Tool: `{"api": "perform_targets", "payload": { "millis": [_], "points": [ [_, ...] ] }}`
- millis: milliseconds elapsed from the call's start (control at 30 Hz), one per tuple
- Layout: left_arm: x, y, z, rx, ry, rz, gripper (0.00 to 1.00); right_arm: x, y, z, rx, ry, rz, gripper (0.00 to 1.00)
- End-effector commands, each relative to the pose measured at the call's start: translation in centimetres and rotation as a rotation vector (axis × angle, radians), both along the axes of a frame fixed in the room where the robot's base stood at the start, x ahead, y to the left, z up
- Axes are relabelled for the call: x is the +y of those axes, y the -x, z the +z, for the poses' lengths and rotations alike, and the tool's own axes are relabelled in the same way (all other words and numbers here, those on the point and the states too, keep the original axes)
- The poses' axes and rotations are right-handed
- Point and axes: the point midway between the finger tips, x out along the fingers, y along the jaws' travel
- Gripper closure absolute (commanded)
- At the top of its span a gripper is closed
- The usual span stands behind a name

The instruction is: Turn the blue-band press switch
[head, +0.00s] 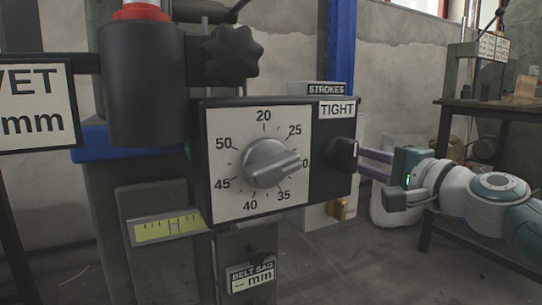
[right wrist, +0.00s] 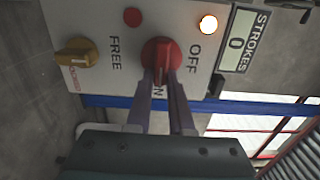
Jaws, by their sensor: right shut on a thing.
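The red switch knob (right wrist: 162,52) is on a pale control panel (right wrist: 95,18) in the right wrist view. OFF is printed beside it, and another label is partly covered by my fingers. My right gripper (right wrist: 161,78) is shut on the red knob's grip bar, one finger on each side. In the head view my right gripper (head: 364,162) reaches in from the right, its fingertips and the red knob hidden behind a dial box (head: 203,158). A blue bar (right wrist: 112,102) runs past the panel. My left gripper is not in view.
A yellow knob (right wrist: 75,53) labelled FREE, a red button (right wrist: 132,16), a lit lamp (right wrist: 208,24) and a STROKES display (right wrist: 237,40) reading 0 are around the switch. The dial box's black knob (head: 342,153) is close to my right fingers. A workbench (head: 480,104) stands at right.

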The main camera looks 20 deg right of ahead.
Motion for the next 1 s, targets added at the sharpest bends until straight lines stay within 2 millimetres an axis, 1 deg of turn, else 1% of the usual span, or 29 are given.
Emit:
{"api": "perform_targets", "payload": {
  "millis": [33,200,300,533,667,767,1000],
  "points": [
    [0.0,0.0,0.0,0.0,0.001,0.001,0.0,0.0,0.0,0.0,-0.001,-0.004,0.0,0.78],
    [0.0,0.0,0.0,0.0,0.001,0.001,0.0,0.0,0.0,0.0,-0.001,-0.002,0.0,0.59],
    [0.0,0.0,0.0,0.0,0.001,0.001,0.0,0.0,0.0,0.0,0.0,-0.001,0.0,0.5],
    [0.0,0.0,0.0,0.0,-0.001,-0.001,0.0,0.0,0.1,0.0,0.0,0.0,0.0,0.5],
    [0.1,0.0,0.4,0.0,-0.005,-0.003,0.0,0.0,1.0,0.0,0.002,0.0,0.001,0.5],
    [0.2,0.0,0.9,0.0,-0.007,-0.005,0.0,-0.2,2.5,0.1,0.004,0.001,0.0,0.5],
    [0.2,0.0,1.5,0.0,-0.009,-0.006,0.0,-0.5,7.0,0.0,0.002,-0.001,-0.001,0.5]
  ]
}}
